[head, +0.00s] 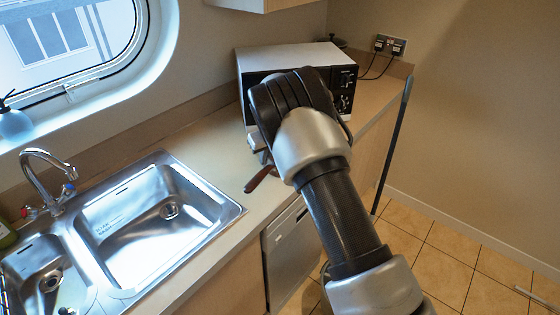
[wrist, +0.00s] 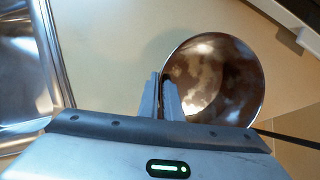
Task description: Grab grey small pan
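The grey small pan (wrist: 215,85) shows in the wrist view as a round, shiny metal bowl with brownish reflections inside, right of the fingers. My gripper (wrist: 162,80) has its two fingers close together at the pan's left rim, one outside and one inside the wall, so it appears shut on the rim. In the head view my arm hides most of the pan; a dark reddish-brown piece (head: 262,179), perhaps its handle, shows below my gripper (head: 258,152). I cannot tell whether the pan touches the counter.
The counter (head: 225,165) runs between the steel sink (head: 135,225) on the left and a microwave (head: 290,57) behind my arm. A dishwasher front (head: 290,250) is below. A dark pole (head: 392,150) leans at the counter's right end. Tiled floor (head: 450,265) is open at right.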

